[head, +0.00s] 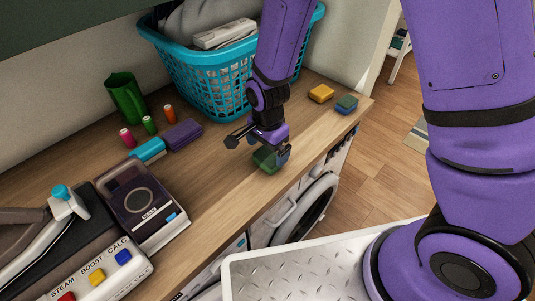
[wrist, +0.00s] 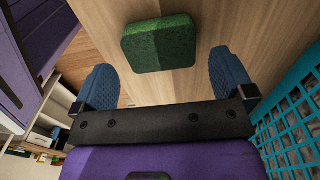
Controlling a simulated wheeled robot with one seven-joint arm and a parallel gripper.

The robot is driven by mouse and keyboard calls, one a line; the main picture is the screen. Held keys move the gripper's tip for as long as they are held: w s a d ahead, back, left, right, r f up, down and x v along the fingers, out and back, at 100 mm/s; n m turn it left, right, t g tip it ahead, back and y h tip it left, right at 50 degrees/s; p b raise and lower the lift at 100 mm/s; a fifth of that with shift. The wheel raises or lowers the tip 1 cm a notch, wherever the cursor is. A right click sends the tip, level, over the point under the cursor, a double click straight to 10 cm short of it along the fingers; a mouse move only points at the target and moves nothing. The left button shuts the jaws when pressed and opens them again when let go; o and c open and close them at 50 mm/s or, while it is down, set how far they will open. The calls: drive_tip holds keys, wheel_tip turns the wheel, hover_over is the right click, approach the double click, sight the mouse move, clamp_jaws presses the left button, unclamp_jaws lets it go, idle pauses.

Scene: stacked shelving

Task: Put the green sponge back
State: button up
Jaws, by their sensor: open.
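The green sponge (head: 265,160) lies on the wooden counter near its front edge, under my gripper (head: 259,151). In the wrist view the green sponge (wrist: 160,43) lies flat, just ahead of the gap between the two blue finger pads. My gripper (wrist: 161,68) is open and empty, with one finger to each side. In the head view the fingers partly cover the sponge. A yellow sponge (head: 321,93) and a teal-and-blue sponge or pair of sponges (head: 346,104) lie farther right on the counter.
A turquoise laundry basket (head: 215,85) with cloth stands behind my gripper; it also shows at right in the wrist view (wrist: 293,125). Counter (head: 225,185) around the sponge is clear.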

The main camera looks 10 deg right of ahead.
sight(268, 156)
wheel_tip(268, 156, up, 8)
drive_tip(key=shift+r, duration=0.2)
drive_tip(key=s+d+r+n+t+y, duration=0.1)
drive_tip(key=s+d+r+n, duration=0.15)
drive_tip(key=d+r, duration=0.5)
drive_tip(key=s+d+r+n+t, duration=0.1)
drive_tip(key=d+r+n, duration=0.3)
drive_tip(key=r, duration=0.6)
drive_tip(key=s+d+r+n+t, duration=0.1)
drive_tip(key=s+d+r+n, duration=0.1)
drive_tip(key=s+d+r, duration=0.2)
drive_tip(key=s+d+r+n+t+h, duration=0.1)
drive_tip(key=s+d+r, duration=0.3)
drive_tip(key=s, duration=0.5)
drive_tip(key=shift+d+r+n+t, duration=0.4)
drive_tip(key=shift+d+n+t, duration=0.25)
drive_tip(key=shift+d, duration=0.25)
